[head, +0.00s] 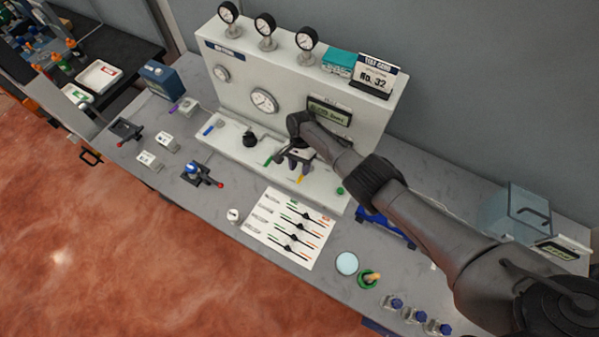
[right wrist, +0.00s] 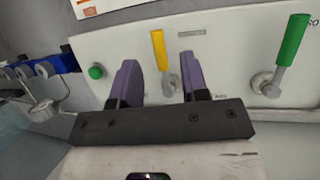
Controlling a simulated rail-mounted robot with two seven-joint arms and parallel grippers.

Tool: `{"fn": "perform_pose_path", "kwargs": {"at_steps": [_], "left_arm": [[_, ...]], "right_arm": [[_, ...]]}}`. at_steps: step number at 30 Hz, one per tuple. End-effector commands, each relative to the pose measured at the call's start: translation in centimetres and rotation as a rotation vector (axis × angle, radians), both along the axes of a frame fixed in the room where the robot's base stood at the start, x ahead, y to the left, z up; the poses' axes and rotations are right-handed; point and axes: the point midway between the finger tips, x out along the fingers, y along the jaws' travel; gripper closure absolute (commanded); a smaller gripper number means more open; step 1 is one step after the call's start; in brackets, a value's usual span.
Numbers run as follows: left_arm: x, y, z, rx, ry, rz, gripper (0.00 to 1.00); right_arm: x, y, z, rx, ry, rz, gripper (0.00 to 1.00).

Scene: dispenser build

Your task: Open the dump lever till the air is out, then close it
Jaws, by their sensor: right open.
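The white test panel (head: 325,122) carries a row of small levers along its lower front. My right gripper (head: 291,163) is open in front of this lower part. In the right wrist view its two purple fingers stand apart, and a yellow lever (right wrist: 158,50) shows between them, its handle pointing up. I cannot tell how deep the fingers reach around it. The yellow lever also shows in the head view (head: 301,180). A green lever (right wrist: 293,45) stands to the right, outside the fingers. The lever labels are too small to read. My left gripper is not in view.
A green button (right wrist: 96,72) is left of the yellow lever in the right wrist view. Gauges (head: 265,100) and a small display (head: 328,112) are on the panel. A printed sheet (head: 288,228) lies before it. Blue valve parts (head: 197,174) stand at left.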

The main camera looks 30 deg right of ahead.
Motion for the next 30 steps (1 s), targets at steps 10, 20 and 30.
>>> {"fn": "perform_pose_path", "kwargs": {"at_steps": [10, 20, 30], "left_arm": [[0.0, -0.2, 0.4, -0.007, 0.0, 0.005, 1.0], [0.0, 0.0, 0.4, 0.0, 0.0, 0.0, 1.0], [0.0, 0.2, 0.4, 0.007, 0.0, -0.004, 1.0]], "right_arm": [[1.1, -0.8, 3.0, 0.0, 0.0, -0.001, 0.59], [1.2, -0.9, 3.2, 0.0, 0.002, -0.001, 0.59], [1.2, -0.9, 3.1, 0.003, 0.0, 0.007, 0.59]]}}
